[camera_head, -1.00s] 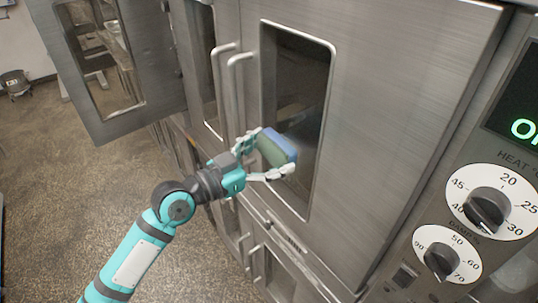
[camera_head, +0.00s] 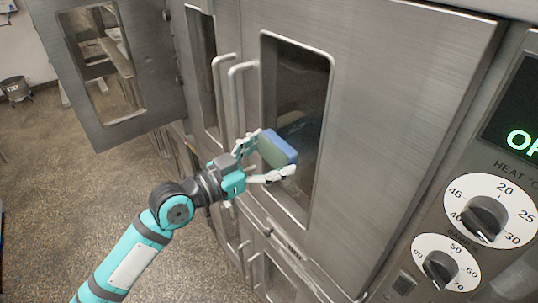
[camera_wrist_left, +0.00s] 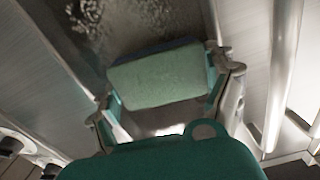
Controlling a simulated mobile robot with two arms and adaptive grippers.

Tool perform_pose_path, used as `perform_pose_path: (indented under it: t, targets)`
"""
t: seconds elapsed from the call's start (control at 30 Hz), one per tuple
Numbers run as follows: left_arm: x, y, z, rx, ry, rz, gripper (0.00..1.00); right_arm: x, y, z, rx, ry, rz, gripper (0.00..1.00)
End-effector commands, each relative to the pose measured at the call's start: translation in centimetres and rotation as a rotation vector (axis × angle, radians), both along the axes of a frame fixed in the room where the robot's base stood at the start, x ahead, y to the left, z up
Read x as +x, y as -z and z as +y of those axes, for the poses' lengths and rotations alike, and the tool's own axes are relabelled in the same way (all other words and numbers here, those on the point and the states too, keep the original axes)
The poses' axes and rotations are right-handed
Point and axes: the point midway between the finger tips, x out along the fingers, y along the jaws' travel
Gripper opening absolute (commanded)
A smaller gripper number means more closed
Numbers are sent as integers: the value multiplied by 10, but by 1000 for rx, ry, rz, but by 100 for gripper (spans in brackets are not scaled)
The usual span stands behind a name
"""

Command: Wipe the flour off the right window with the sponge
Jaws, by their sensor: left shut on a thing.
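The right window (camera_head: 299,104) is a tall dark pane with rounded corners in the closed steel oven door (camera_head: 385,110). In the left wrist view, pale flour specks (camera_wrist_left: 95,15) show on the dark pane (camera_wrist_left: 150,25). My left gripper (camera_head: 266,158) is shut on the sponge (camera_head: 279,148), which has a blue side and a green side. It holds the sponge in front of the lower half of the window. In the left wrist view the sponge's green side (camera_wrist_left: 158,78) faces the camera; whether its far side touches the glass I cannot tell. My right gripper is out of view.
Two vertical door handles (camera_head: 236,105) stand left of the window, close to my left gripper. Another door (camera_head: 150,115) hangs open at the far left. Dials (camera_head: 485,212) and a display are at the right.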

Motion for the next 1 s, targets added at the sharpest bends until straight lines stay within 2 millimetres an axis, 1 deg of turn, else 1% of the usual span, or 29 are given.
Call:
perform_pose_path:
  t: [0.03,0.1,0.33,0.63,0.87,1.0]
  targets:
    - [0,12,0,5,0,3,60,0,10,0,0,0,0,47]
    - [1,18,-1,6,0,3,60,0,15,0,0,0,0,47]
    - [1,24,-1,7,0,5,60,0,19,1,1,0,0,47]
    - [0,51,0,7,0,5,60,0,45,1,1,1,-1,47]
    - [0,56,0,6,0,4,60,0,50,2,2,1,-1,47]
    - [0,67,0,7,0,5,60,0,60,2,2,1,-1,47]
